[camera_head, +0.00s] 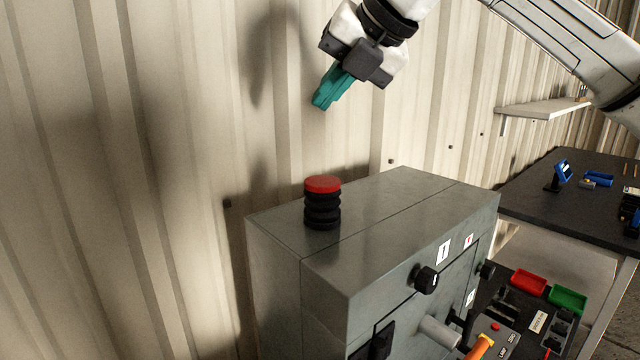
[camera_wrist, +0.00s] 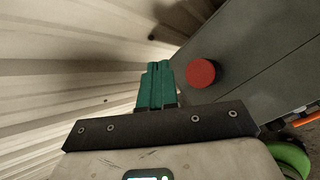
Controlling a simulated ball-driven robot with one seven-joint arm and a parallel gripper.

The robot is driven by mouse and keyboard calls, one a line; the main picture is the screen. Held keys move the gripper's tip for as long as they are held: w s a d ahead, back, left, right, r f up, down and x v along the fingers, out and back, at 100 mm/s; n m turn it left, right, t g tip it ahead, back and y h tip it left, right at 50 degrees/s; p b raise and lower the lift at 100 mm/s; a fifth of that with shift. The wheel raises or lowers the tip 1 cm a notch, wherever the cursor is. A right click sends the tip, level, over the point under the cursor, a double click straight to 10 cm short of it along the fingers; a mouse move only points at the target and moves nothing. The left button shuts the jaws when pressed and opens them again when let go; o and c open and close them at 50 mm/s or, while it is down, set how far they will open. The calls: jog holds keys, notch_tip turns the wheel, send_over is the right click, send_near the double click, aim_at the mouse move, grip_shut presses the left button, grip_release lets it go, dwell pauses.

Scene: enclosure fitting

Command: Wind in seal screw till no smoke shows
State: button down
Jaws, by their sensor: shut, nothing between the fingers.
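A grey metal enclosure (camera_head: 400,215) stands against the corrugated wall. A black ribbed stack with a red top (camera_head: 323,203) stands upright on its top face; its red top also shows in the wrist view (camera_wrist: 201,73). Black knobs (camera_head: 427,279) sit on the front face. I cannot tell which part is the seal screw, and I see no clear smoke. My gripper (camera_head: 322,102), with teal fingers, is shut and empty in the air above the enclosure. In the wrist view the fingers (camera_wrist: 157,72) point just left of the red top, apart from it.
A dark bench (camera_head: 540,205) with blue items stands at the right, below a wall shelf (camera_head: 545,108). Red (camera_head: 528,281) and green (camera_head: 567,299) trays lie right of the enclosure. An orange handle (camera_head: 480,346) is at its front.

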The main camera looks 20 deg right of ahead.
jog(key=shift+f, duration=0.1)
jog(key=b, duration=0.6)
send_near(321, 179)
jog(key=w, duration=0.1)
jog(key=w+a+f, duration=0.1)
jog(key=w, duration=0.1)
jog(key=w+a+f, duration=0.1)
jog(key=w, duration=0.1)
jog(key=shift+a+f, duration=0.2)
jog(key=shift+f, duration=0.05)
jog(key=shift+f, duration=0.15)
dwell(1.2)
jog(key=shift+f+b, duration=0.25)
jog(key=shift+b, duration=0.3)
jog(key=shift+f+b, duration=0.95)
jog(key=shift+f, duration=0.3)
dwell(0.9)
jog(key=shift+r, duration=0.15)
jog(key=shift+r+p, duration=1)
jog(key=shift+r, duration=0.55)
jog(key=shift+r+p, duration=1.65)
jog(key=shift+r, duration=0.85)
